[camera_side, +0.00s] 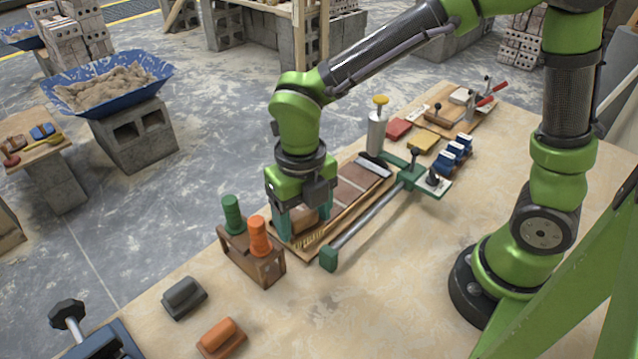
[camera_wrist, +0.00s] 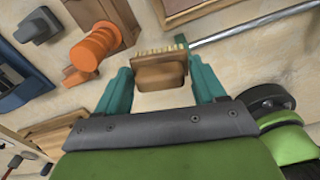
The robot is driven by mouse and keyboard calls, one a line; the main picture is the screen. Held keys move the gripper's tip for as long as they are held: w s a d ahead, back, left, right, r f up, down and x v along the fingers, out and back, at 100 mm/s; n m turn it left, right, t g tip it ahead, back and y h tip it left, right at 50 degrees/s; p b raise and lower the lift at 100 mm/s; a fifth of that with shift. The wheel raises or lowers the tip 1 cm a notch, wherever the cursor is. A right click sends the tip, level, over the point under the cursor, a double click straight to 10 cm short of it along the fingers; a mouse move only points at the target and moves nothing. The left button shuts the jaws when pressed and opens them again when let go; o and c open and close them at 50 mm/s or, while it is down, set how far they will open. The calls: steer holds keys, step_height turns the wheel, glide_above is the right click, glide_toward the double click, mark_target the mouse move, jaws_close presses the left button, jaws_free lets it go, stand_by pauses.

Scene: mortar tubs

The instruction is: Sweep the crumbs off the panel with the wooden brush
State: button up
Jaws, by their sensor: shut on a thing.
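My gripper (camera_side: 299,217) is shut on the wooden brush (camera_side: 305,217), its teal fingers on either side of the block. In the wrist view the brush (camera_wrist: 160,72) sits between the fingertips with its pale bristles along the far edge. The panel (camera_side: 352,192), a wood-edged board with brown tiles, lies on the table. In the side view the brush is at the panel's near end, with bristles low over it; I cannot tell whether they touch. A corner of the panel (camera_wrist: 190,12) shows at the top of the wrist view. I cannot make out separate crumbs.
A bar clamp (camera_side: 365,222) lies along the panel's right side. A wooden caddy (camera_side: 262,268) with green and orange handles stands close to the near end. A grey cylinder (camera_side: 376,132) stands near the far end. The table's front right is clear.

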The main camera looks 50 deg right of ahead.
steer(key=w+d+m, duration=0.3)
steer(key=w+d, duration=0.1)
steer(key=d, duration=0.3)
steer(key=w+d+m, duration=0.4)
steer(key=d, duration=0.4)
steer(key=shift+w+a+f, duration=0.1)
steer(key=shift+a+f, duration=0.05)
steer(key=shift+f, duration=1.3)
steer(key=shift+w+a+f, duration=0.1)
steer(key=shift+f, duration=1.3)
steer(key=shift+a+f, duration=0.4)
steer(key=shift+f, duration=0.35)
steer(key=shift+c, duration=0.8)
steer(key=shift+a, duration=3)
steer(key=shift+s+a, duration=0.3)
steer(key=shift+s, duration=0.2)
steer(key=shift+d, duration=3.85)
steer(key=shift+s+a, duration=0.4)
steer(key=shift+a, duration=3.5)
step_height(320, 180, up, 8)
steer(key=shift+r, duration=0.15)
